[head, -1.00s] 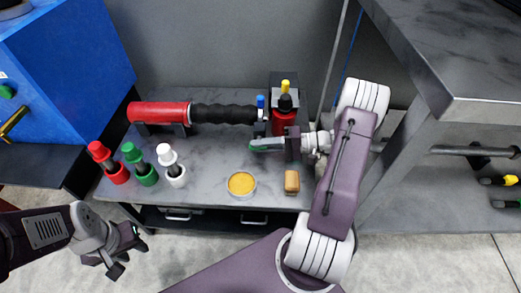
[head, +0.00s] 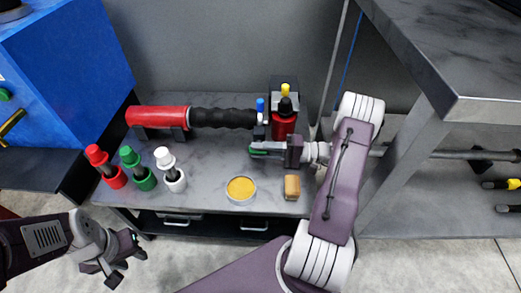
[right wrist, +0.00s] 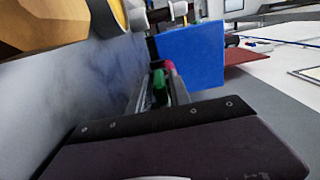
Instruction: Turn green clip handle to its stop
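My right gripper (head: 262,149) reaches in from the right over the grey bench, its fingers pointing left. A narrow green piece (right wrist: 158,88) lies between its two fingers in the right wrist view, and green also shows at the fingers in the head view. I cannot tell whether this is the clip handle, or whether the fingers grip it. A green-capped upright piece (head: 139,171) stands at the bench's left, apart from both grippers. My left gripper (head: 122,264) is open and empty, low in front of the bench.
The grey bench (head: 212,160) carries a red-and-black cylinder (head: 160,116), red (head: 103,163) and white (head: 170,165) capped pieces, a yellow round tin (head: 241,189), a wooden block (head: 292,186) and a yellow-topped fixture (head: 284,120). A blue box (head: 75,60) stands left.

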